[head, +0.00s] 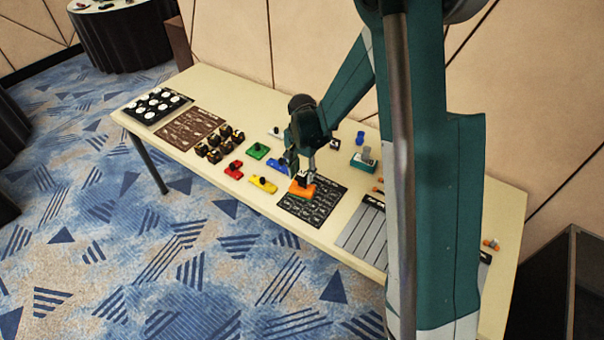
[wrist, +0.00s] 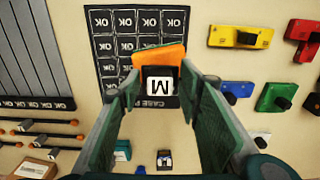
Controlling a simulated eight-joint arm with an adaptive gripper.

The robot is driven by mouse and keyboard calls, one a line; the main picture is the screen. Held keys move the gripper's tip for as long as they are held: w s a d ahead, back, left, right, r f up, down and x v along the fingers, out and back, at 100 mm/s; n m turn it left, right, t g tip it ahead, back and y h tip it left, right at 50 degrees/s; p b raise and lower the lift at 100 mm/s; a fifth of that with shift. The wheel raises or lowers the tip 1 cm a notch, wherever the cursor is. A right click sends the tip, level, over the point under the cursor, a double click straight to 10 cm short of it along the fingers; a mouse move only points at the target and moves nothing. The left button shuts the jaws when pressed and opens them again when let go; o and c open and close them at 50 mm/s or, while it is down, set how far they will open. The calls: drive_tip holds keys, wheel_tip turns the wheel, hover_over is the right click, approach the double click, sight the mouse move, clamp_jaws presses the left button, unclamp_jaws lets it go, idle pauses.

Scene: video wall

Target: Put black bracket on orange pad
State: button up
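The block is on or just above the pad. I cannot make out for certain which dark piece is the black bracket.
Red (head: 234,170), yellow (head: 263,184), green (head: 258,151) and blue (head: 277,165) pieces with dark parts lie left of the mat (head: 318,209). A teal block (head: 362,162) stands behind it. A grey striped panel (head: 362,232) lies to the right.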

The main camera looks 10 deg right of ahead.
drive_tip(key=shift+r, duration=0.15)
wheel_tip(320, 180, up, 12)
drive_tip(key=p, duration=0.1)
idle(0.8)
drive_tip(key=shift+r, duration=0.15)
idle(0.5)
drive_tip(key=s+d+r+n+t, duration=0.2)
drive_tip(key=s+r, duration=0.5)
drive_tip(key=r, duration=0.1)
drive_tip(key=s+d+r+n+t, duration=0.1)
drive_tip(key=s+d+r+n, duration=0.1)
drive_tip(key=s+r, duration=0.55)
drive_tip(key=s+d+r+n+t, duration=0.1)
drive_tip(key=s+n+t, duration=0.1)
drive_tip(key=s, duration=0.6)
drive_tip(key=s+d+r+n+t, duration=0.1)
drive_tip(key=s+r+n+t, duration=0.1)
drive_tip(key=s, duration=0.6)
drive_tip(key=shift+s+d+r+n, duration=0.15)
drive_tip(key=shift+d+r+n, duration=0.05)
drive_tip(key=shift+d+n, duration=0.25)
